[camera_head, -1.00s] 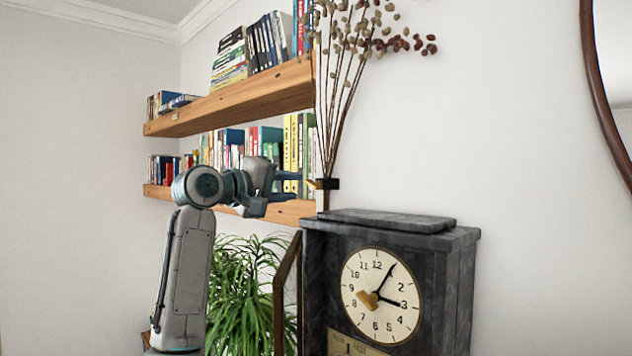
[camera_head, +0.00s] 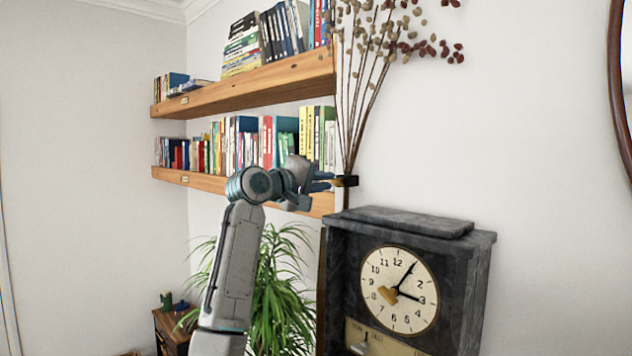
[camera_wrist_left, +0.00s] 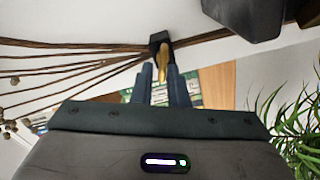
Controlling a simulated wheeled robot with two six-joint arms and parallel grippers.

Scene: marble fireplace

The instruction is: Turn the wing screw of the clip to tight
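The clip (camera_head: 350,180) is a small black block holding the dried stems above the clock. It also shows at the top of the left wrist view (camera_wrist_left: 157,38). Its brass wing screw (camera_wrist_left: 162,64) points toward my left gripper (camera_wrist_left: 160,75). The screw reaches between the two fingertips, close to the right-hand finger in that view; I cannot tell whether it touches. The fingers stand apart with a narrow gap. In the head view my left gripper (camera_head: 328,180) is just left of the clip, where the screw is mostly hidden. My right gripper is not in view.
The dark stone clock (camera_head: 460,270) stands below and right of the clip. Book shelves (camera_head: 270,85) are behind my left arm. A green plant (camera_head: 280,295) is low behind the arm.

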